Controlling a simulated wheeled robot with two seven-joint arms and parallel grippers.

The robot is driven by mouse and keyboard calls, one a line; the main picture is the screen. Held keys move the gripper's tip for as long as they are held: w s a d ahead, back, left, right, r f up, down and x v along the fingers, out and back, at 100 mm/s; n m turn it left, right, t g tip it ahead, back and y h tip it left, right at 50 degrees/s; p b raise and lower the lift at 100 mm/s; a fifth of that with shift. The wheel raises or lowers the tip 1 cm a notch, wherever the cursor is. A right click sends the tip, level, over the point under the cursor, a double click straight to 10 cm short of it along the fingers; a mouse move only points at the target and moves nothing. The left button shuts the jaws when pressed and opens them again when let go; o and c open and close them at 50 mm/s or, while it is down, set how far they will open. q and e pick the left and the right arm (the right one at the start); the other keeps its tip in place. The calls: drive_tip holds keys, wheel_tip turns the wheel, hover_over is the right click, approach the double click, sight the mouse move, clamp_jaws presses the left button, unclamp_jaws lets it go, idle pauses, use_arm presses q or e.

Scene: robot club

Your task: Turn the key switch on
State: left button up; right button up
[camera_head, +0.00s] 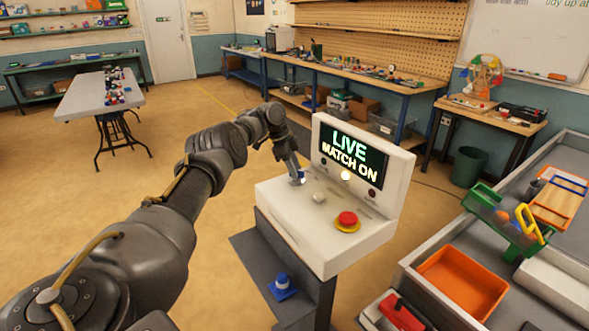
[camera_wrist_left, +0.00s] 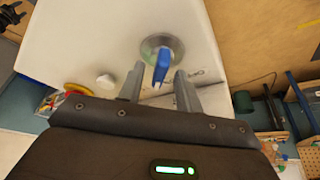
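A white control console (camera_head: 318,250) stands on a dark pedestal. The key switch is at the left of its top, a blue key (camera_wrist_left: 162,66) in a round metal plate (camera_wrist_left: 155,45). Only a bit of blue shows in the head view, beside my left gripper (camera_head: 296,176). In the left wrist view my left gripper (camera_wrist_left: 158,88) is open, one finger on each side of the key, with gaps on both sides. The console's screen (camera_head: 349,152) reads "LIVE MATCH ON" in lit letters. A lamp (camera_head: 346,175) below it glows. My right gripper is out of view.
A white knob (camera_head: 319,197) and a red button (camera_head: 347,218) on a yellow ring sit on the console top, right of the key. A blue object (camera_head: 282,284) lies on the lower grey shelf. A grey-topped bench with an orange tray (camera_head: 462,284) stands at right.

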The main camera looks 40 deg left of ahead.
use_arm(q)
drive_tip(key=b+v, duration=0.1)
drive_tip(key=v, duration=0.9)
drive_tip(key=shift+r, duration=0.2)
drive_tip(key=shift+s+a, duration=0.1)
